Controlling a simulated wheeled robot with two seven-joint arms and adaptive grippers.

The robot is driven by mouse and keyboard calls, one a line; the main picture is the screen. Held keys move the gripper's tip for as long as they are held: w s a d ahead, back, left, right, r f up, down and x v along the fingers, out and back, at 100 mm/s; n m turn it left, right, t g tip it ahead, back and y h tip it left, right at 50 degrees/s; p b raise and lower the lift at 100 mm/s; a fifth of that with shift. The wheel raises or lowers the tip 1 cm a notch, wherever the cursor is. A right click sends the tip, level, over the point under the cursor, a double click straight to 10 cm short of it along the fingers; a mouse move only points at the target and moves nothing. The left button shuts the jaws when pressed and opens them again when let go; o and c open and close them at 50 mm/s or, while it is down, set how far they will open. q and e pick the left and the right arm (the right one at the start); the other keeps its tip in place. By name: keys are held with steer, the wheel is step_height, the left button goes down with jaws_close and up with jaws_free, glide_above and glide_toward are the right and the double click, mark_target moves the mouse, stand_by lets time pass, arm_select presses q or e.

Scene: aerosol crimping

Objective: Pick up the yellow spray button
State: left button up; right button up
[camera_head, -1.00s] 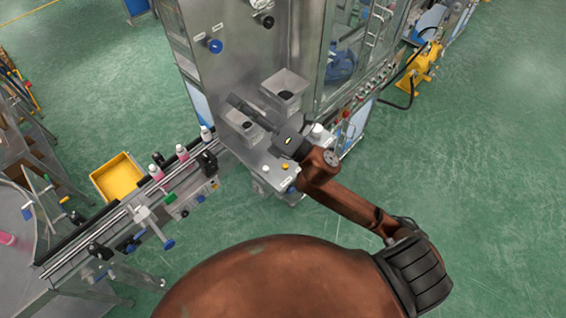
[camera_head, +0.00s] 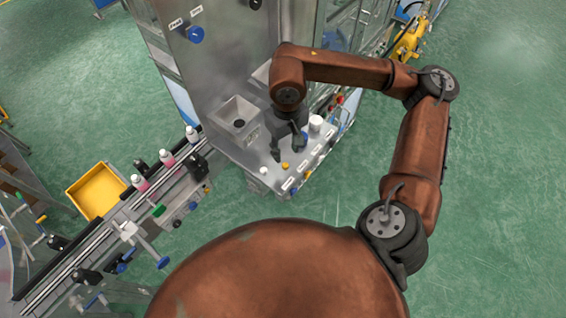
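The yellow spray button (camera_head: 285,165) is a small yellow piece on the grey metal ledge of the machine, near the ledge's front edge. My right gripper (camera_head: 289,153) points down over the ledge, just behind the yellow button in the picture. Its two dark fingers are spread apart with nothing seen between them. I cannot tell its exact height above the ledge. A small white button (camera_head: 263,170) sits left of the yellow one. A blue piece (camera_head: 305,136) shows beside the right finger, partly hidden. My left gripper is not in view.
A white round container (camera_head: 316,123) stands on the ledge at right. A metal hopper (camera_head: 238,120) is behind left of the gripper. A conveyor (camera_head: 120,215) with pink bottles runs at left, beside a yellow bin (camera_head: 97,190). Green floor is clear at right.

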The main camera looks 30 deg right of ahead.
mark_target(286, 168)
step_height(286, 168, down, 6)
steer(key=p, duration=0.2)
steer(key=shift+s+f+p, duration=0.1)
steer(key=shift+p, duration=0.25)
steer(key=shift+f, duration=0.6)
steer(key=shift+c, duration=0.6)
steer(key=c, duration=0.7)
